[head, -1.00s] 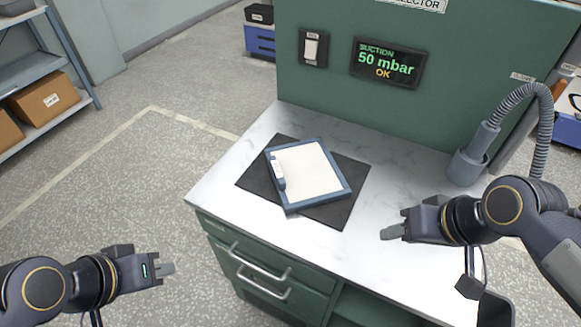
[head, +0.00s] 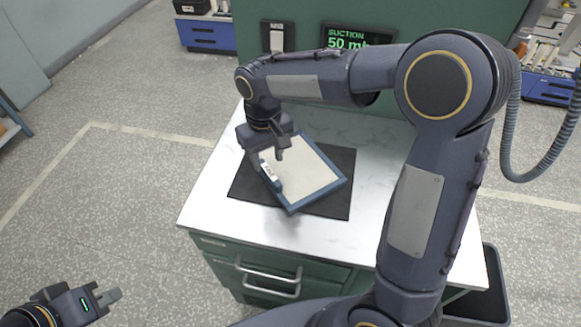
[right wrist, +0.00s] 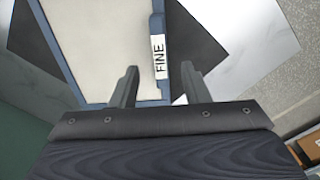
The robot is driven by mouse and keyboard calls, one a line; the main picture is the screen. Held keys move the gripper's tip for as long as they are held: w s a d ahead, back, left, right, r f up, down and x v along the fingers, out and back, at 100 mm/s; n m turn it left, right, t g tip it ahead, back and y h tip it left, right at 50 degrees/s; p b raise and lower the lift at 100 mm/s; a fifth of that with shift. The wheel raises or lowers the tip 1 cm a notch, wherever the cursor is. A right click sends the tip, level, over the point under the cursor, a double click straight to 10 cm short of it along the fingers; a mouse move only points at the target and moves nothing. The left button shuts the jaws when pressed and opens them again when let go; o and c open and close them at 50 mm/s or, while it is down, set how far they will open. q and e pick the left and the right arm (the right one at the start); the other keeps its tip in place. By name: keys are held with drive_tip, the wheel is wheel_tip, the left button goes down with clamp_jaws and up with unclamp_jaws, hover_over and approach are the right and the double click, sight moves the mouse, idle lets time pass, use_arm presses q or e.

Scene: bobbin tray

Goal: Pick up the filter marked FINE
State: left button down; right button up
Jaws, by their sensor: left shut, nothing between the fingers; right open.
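The filter (head: 311,174) is a flat panel with a pale face and a blue frame. It lies tilted in angle on a dark mat on the worktop. In the right wrist view its white label reads FINE (right wrist: 158,57), on the blue frame edge (right wrist: 155,25). My right gripper (head: 268,158) is open over the labelled left edge of the filter. In the right wrist view its two fingers (right wrist: 158,84) stand either side of that edge, with nothing gripped; whether they touch it I cannot tell. My left gripper (head: 115,294) is shut and empty, away from the worktop at lower left.
The dark mat (head: 336,208) lies on the white worktop (head: 210,200) of a green cabinet. A green panel with a switch (head: 277,38) and a suction display (head: 350,37) stands behind. A grey hose (head: 540,165) hangs at right. My right arm covers much of the worktop.

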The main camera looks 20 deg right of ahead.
sight(269, 172)
wheel_tip(269, 172, down, 5)
drive_tip(key=shift+s+f, duration=0.1)
clamp_jaws()
idle(0.3)
